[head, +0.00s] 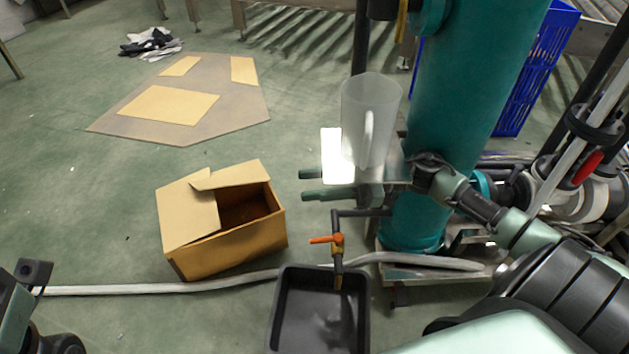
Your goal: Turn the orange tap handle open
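The orange tap handle (325,239) points left from a small brass tap (337,252) on a dark pipe beside the teal column. It lies crosswise to the downward spout. A black tub (278,318) sits below the spout. My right gripper (308,185) reaches in from the right, above the handle in the picture and apart from it. Its two fingers point left with a gap between them, and nothing shows between them. Part of my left arm (18,310) shows at the lower left edge; its fingertips are out of view.
A translucent jug (370,118) stands just behind my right gripper, close to the teal column (462,90). An open cardboard box (228,245) is on the floor at left. A grey hose (180,288) crosses the floor. A blue crate (535,70) stands at back right.

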